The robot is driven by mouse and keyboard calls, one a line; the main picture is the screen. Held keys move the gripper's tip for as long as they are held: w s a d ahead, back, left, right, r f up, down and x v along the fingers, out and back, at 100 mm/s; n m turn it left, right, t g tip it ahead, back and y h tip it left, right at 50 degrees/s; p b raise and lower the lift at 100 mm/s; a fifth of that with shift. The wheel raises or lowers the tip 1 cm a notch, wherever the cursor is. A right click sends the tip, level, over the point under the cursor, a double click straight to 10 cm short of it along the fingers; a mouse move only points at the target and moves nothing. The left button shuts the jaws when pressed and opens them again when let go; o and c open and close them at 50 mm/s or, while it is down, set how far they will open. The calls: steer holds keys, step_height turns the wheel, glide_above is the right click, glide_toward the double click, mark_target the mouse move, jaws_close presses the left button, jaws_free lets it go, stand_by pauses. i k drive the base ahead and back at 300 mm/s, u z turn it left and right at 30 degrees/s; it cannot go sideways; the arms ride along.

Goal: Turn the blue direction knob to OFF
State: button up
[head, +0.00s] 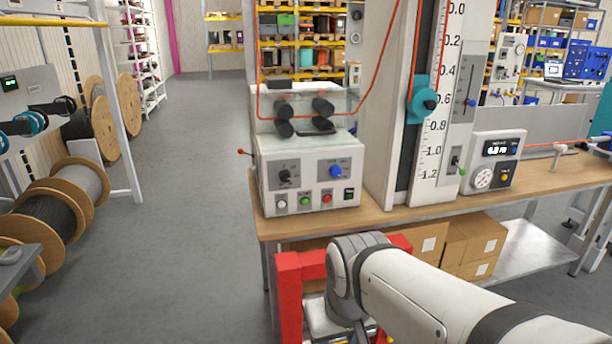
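The blue direction knob (336,171) is on the right half of the front panel of a light grey control box (310,197). The box stands at the left end of a wooden bench. The marks around the knob are too small to read, so I cannot tell its setting. A black knob (284,176) sits to its left, and a row of white, green and red buttons and a black switch lies below. My arm shows at the bottom right, in front of and below the bench. My gripper is not clearly visible.
A tall white scale column with a teal slider (424,99) stands right of the box. A meter with a digital display (495,160) is farther right on the bench (400,214). Cardboard boxes (472,240) sit below. Cable reels (72,187) stand at left, with clear floor between.

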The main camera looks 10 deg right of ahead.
mark_target(335, 170)
steer(key=z, duration=0.05)
steer(key=i, duration=1)
steer(key=z, duration=0.05)
